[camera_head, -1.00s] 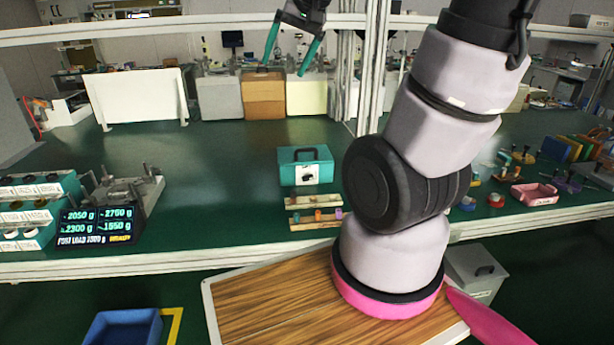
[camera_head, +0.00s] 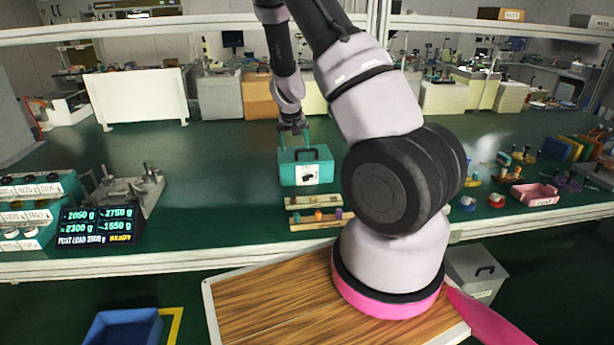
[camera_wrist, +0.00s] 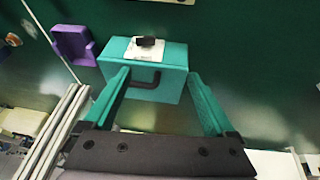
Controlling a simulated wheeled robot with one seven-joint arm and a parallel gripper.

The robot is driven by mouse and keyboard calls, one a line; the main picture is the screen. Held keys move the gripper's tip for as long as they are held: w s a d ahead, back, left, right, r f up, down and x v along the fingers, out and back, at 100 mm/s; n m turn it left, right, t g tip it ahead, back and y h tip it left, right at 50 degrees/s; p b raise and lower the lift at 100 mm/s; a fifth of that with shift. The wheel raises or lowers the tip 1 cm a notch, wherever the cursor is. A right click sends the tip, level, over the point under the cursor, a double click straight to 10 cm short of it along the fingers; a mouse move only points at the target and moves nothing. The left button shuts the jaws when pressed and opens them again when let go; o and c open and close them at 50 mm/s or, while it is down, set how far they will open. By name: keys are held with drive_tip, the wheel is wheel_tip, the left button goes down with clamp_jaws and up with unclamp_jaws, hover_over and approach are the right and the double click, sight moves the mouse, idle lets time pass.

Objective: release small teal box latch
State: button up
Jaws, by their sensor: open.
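The small teal box (camera_head: 306,174) stands on the green bench with a dark handle on top and a white plate with a black latch (camera_head: 307,177) on its front. In the wrist view the box (camera_wrist: 170,90) lies ahead of the fingers, with the latch (camera_wrist: 147,42) on its white plate at the far side and the dark handle nearer. My gripper (camera_head: 295,137) is just behind and above the box in the head view. It also shows in the wrist view (camera_wrist: 160,82), its two teal fingers spread and empty. I cannot tell whether a fingertip touches the box.
A purple holder (camera_wrist: 73,44) is beside the box in the wrist view. Wooden racks (camera_head: 316,217) with small coloured pieces stand in front of the box. A weight display (camera_head: 97,226) and a grey fixture (camera_head: 133,190) are at left.

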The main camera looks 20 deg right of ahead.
drive_tip(key=h, duration=0.2)
approach(309, 177)
drive_tip(key=shift+n, duration=0.4)
drive_tip(key=x, duration=0.9)
drive_tip(key=shift+w+a+r, duration=0.1)
drive_tip(key=shift+w+a, duration=0.05)
drive_tip(key=shift+w, duration=0.1)
drive_tip(key=c, duration=1.4)
drive_tip(key=shift+s+y, duration=0.2)
drive_tip(key=shift+y, duration=0.3)
drive_tip(key=shift+s+d+f+m+y, duration=0.15)
drive_tip(key=shift+d+f+m+y, duration=0.15)
drive_tip(key=shift+y, duration=0.6)
drive_tip(key=shift+r, duration=0.1)
drive_tip(key=shift+r+y, duration=0.1)
drive_tip(key=shift+y, duration=0.2)
